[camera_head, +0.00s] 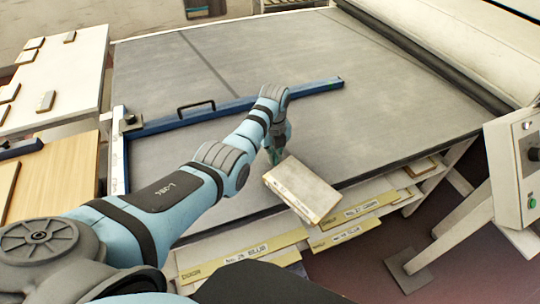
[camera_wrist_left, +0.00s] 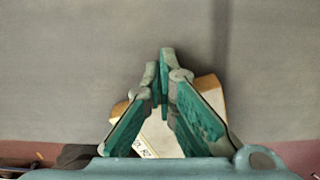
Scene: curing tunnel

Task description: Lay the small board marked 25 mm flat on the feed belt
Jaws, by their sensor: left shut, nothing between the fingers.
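A small pale board (camera_head: 303,190) shows at the front edge of the grey feed belt (camera_head: 400,105), tilted in the picture and seemingly reaching past that edge. I cannot tell if it lies flat. In the left wrist view the board (camera_wrist_left: 158,132) is partly hidden behind the fingers; a white label shows at its lower left, too small to read surely. My left gripper (camera_head: 277,152) points down just behind the board's upper left corner. In the wrist view its fingertips (camera_wrist_left: 165,75) come together, shut and empty. My right gripper is not in view.
A blue straight bar (camera_head: 225,108) with a black handle lies across the belt behind my left arm. A shelf below the front edge holds boards with yellow labels (camera_head: 240,258). A control box (camera_head: 520,165) stands at right. Small blocks lie on a white table (camera_head: 60,75) at left.

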